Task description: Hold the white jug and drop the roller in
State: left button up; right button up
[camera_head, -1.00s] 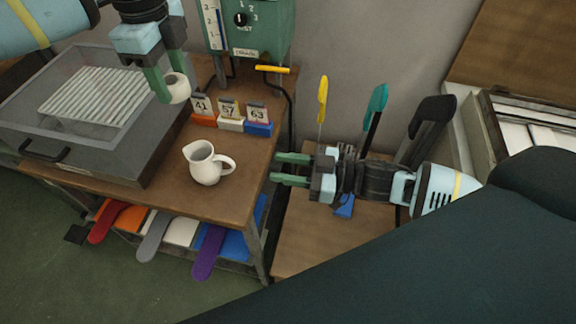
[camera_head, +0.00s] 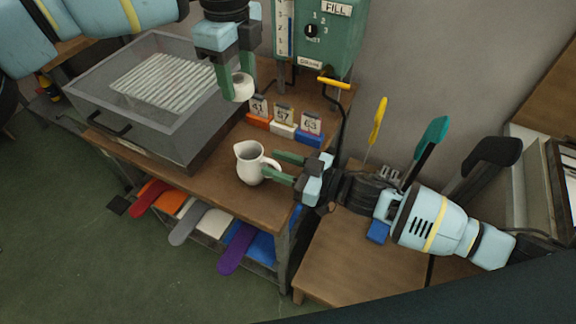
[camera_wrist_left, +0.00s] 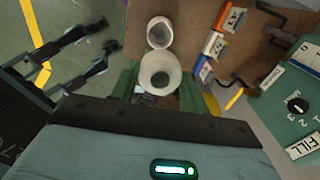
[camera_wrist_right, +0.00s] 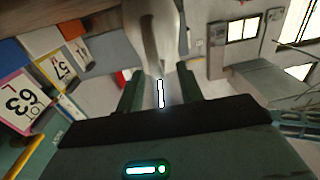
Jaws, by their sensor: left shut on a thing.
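The white jug (camera_head: 250,163) stands upright on the wooden bench top, its handle towards my right gripper. My left gripper (camera_head: 238,84) is shut on the white roller (camera_head: 241,89), a short hollow piece held above the bench, up and left of the jug in the head view. In the left wrist view the roller (camera_wrist_left: 160,75) sits between the fingers, with the jug (camera_wrist_left: 160,31) just beyond it. My right gripper (camera_head: 271,164) is open at the jug's handle. In the right wrist view the handle (camera_wrist_right: 160,62) lies between the fingers, with gaps beside it.
A grey tank (camera_head: 150,100) with a ribbed rack stands left on the bench. Numbered cards on orange, white and blue blocks (camera_head: 308,138) stand behind the jug. A green dial box (camera_head: 318,38) is at the back. Coloured sock boards (camera_head: 237,248) lie on the shelf below.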

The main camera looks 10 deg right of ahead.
grip_shut()
dwell(0.3)
pick_arm(q)
notch_tip(320, 180, down, 13)
dwell(1.8)
jog(key=o, duration=1.1)
jog(key=shift+r, duration=0.1)
notch_tip(320, 180, up, 12)
jog(key=shift+f, duration=0.1)
